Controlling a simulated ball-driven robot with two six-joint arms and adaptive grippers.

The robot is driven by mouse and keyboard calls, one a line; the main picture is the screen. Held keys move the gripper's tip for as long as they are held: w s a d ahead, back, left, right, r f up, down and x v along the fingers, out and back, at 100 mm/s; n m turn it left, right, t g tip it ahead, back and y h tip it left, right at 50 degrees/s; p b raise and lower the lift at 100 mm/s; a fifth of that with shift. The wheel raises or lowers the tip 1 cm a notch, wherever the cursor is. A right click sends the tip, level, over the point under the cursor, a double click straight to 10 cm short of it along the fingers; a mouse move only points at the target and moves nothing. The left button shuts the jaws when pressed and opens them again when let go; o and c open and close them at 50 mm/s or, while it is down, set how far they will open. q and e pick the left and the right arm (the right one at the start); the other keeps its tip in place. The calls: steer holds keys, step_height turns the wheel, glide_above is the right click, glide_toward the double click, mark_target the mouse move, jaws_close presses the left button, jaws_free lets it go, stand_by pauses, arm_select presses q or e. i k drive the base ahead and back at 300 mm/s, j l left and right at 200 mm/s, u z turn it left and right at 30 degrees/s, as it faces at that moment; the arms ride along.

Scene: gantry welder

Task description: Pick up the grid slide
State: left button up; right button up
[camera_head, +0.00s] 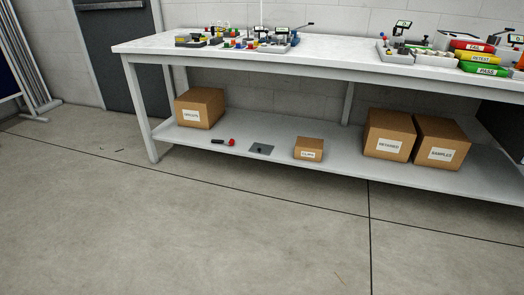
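I cannot pick out the grid slide with certainty. A flat grey-green square plate (260,149) with a small dark spot on it lies on the lower shelf of the workbench; its surface is too small to tell any grid. Many small items stand crowded on the white bench top (345,51), too small to name one as the slide. Neither of my grippers is in view.
The lower shelf (340,160) also holds cardboard boxes (200,108), (309,149), (390,135), (442,144) and a dark-handled, red-ended object (231,142). Coloured bins (483,68) stand at the right of the top. The concrete floor (180,230) in front is mostly clear.

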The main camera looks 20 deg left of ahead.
mark_target(257, 147)
steer(key=i+j, duration=0.3)
steer(key=i+j+z, duration=0.1)
steer(key=i+j, duration=0.15)
steer(key=j, duration=0.25)
steer(key=i+j, duration=0.25)
steer(key=j, duration=0.15)
steer(key=i+j+z, duration=0.1)
steer(key=i+j, duration=0.45)
steer(key=j, duration=0.3)
